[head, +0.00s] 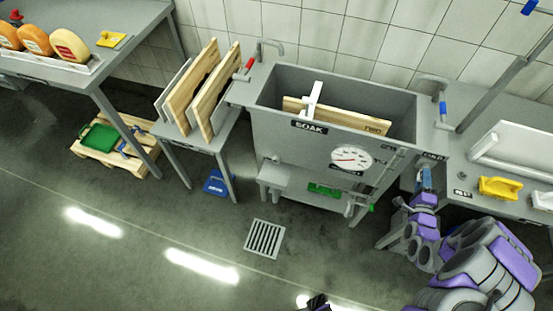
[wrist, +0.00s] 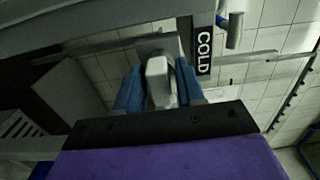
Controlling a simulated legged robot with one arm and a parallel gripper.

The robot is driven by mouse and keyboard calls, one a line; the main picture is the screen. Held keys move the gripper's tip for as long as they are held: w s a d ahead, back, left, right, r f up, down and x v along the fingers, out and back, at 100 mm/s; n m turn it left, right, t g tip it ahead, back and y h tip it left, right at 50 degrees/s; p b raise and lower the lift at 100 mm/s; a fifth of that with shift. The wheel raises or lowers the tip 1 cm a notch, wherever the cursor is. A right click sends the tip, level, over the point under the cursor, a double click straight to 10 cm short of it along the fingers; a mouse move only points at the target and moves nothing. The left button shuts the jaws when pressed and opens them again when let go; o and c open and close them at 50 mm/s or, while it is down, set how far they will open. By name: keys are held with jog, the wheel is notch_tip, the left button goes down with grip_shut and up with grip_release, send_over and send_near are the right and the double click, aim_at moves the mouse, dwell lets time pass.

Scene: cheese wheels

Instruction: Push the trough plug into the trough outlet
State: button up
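The grey trough (head: 290,140) marked SOAK stands in the middle of the head view. My gripper (head: 426,176) is low at the trough's right end, just below the COLD label. In the wrist view the two blue fingers of my gripper (wrist: 160,85) stand on both sides of a pale grey, round-ended piece (wrist: 158,80). I cannot tell if they press on it, or if it is the trough plug. A darker grey block (wrist: 156,45) lies right beyond it. I cannot make out the trough outlet; the fingers and the piece may hide it.
The COLD label (wrist: 203,50) and a blue-handled tap (head: 442,108) are close above my gripper. A side table with a yellow brush (head: 500,188) stands at the right. Boards (head: 205,90) stand on a rack at the left. The floor with a drain grate (head: 265,238) is open in front.

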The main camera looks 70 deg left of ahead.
jog(key=shift+w+d+r, duration=0.1)
jog(key=shift+d+r, duration=0.15)
jog(key=shift+d, duration=0.4)
grip_shut()
jog(key=shift+s+f, duration=0.1)
jog(key=shift+s, duration=0.1)
jog(key=shift+s+d+p, duration=0.4)
jog(key=shift+d, duration=0.15)
jog(key=shift+s+d, duration=0.35)
jog(key=shift+s, duration=0.05)
jog(key=shift+s+d+p, duration=0.25)
jog(key=shift+p, duration=0.1)
jog(key=shift+s+d, duration=0.3)
jog(key=shift+d, duration=0.05)
jog(key=shift+p+v, duration=0.75)
jog(key=shift+v, duration=0.7)
